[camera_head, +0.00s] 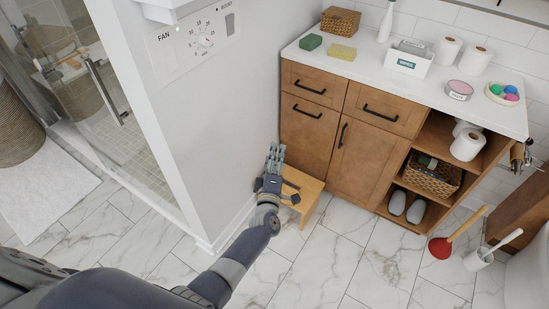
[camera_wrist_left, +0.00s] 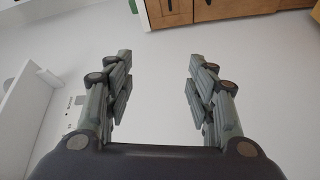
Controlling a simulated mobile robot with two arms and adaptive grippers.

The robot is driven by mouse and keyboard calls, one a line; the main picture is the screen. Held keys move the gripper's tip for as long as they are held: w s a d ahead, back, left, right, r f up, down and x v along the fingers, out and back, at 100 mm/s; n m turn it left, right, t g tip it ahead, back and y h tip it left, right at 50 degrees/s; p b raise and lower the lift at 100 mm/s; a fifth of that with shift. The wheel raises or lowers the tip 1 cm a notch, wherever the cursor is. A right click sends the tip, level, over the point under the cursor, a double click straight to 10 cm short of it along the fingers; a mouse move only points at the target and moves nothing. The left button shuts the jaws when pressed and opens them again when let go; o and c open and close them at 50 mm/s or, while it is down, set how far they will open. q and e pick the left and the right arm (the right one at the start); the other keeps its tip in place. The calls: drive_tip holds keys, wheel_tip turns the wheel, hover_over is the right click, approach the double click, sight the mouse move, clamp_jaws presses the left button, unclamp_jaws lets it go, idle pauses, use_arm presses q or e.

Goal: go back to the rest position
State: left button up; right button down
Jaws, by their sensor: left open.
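My left gripper (camera_head: 274,161) is in front of the wooden cabinet and close to the white wall corner in the head view, above a small wooden stool. In the left wrist view its two fingers (camera_wrist_left: 160,85) are wide apart with nothing between them, and a pale wall fills most of the background. My left arm reaches in from the lower left. My right gripper is in neither view.
A wooden stool (camera_head: 307,190) is below my left gripper. The wooden cabinet (camera_head: 365,145) stands behind it, with items on its white top. A fan control panel (camera_head: 195,38) is on the wall. A red plunger (camera_head: 440,247) stands right; marble floor (camera_head: 340,255) is clear.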

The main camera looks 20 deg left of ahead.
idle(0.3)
use_arm(q)
drive_tip(key=s+d+f+m+g+h, duration=0.2)
drive_tip(key=s+f+m+g+h, duration=0.3)
drive_tip(key=s+f, duration=0.85)
drive_tip(key=s+d+f+m+g, duration=0.1)
drive_tip(key=s+f+m+g, duration=0.2)
drive_tip(key=s+f+m, duration=0.95)
drive_tip(key=s+a+f+m+g, duration=0.1)
drive_tip(key=s+f+g, duration=0.2)
drive_tip(key=s, duration=0.7)
drive_tip(key=s+a+f+g, duration=0.2)
drive_tip(key=s+f+g, duration=0.1)
drive_tip(key=s+f, duration=0.4)
drive_tip(key=s+a+f+m+g, duration=0.1)
drive_tip(key=s+f, duration=0.4)
drive_tip(key=s, duration=0.8)
drive_tip(key=shift+s+a+f+m+g+y, duration=0.15)
drive_tip(key=shift+s+a+m+g+y, duration=0.25)
drive_tip(key=shift+a+g, duration=0.5)
drive_tip(key=shift+d, duration=0.15)
